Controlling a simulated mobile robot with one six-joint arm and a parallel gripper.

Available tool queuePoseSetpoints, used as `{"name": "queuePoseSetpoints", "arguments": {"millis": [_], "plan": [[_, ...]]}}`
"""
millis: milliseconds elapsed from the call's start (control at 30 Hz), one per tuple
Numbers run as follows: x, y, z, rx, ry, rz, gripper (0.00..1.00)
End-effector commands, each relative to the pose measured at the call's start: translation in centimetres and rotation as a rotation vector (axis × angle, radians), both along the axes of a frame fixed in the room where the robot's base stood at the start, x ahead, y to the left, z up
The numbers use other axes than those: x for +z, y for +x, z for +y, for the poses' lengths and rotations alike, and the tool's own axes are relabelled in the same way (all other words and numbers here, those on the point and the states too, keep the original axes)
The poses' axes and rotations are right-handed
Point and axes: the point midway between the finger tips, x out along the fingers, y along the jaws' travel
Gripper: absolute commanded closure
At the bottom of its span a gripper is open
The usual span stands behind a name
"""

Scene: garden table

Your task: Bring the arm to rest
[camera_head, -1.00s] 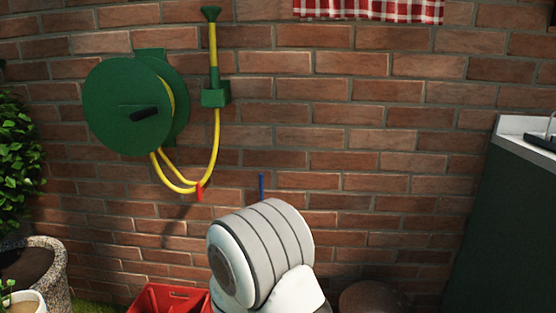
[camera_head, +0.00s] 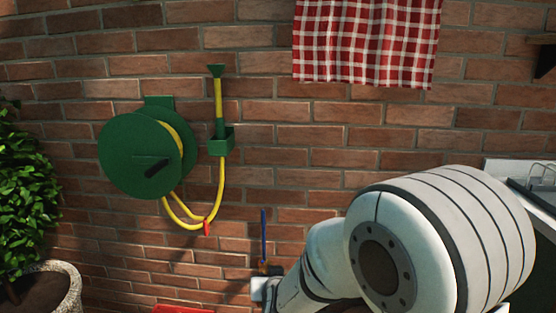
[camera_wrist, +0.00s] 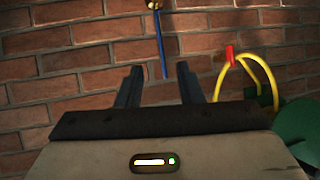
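My arm shows in the head view as large white and grey links in the lower right, with its far end low near the centre. The fingers there are hidden or too small to tell. In the wrist view my gripper (camera_wrist: 158,85) has its two dark fingers apart with nothing between them. A thin blue rod with a yellowish end (camera_wrist: 160,40) appears beyond the fingers against the brick wall (camera_wrist: 60,60). The blue rod also stands upright in the head view (camera_head: 264,235).
A green hose reel (camera_head: 148,155) with a yellow hose (camera_head: 220,180) hangs on the wall at left. A checked red cloth (camera_head: 365,40) hangs above. A potted bush (camera_head: 25,210) stands at left, a grey-topped counter (camera_head: 540,200) at right. Part of a red crate (camera_head: 182,309) shows below.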

Motion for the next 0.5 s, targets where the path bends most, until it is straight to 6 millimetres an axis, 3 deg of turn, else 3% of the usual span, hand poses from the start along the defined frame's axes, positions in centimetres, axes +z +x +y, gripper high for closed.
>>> {"name": "queuePoseSetpoints", "arguments": {"millis": [33, 267, 500], "plan": [[4.3, -0.7, -1.1, 0.007, 0.013, 0.04, 0.66], [13.4, -6.0, -5.4, 0.05, 0.013, 0.282, 0.66], [22.4, -14.1, -11.1, 0.031, -0.038, 0.543, 0.66]]}}
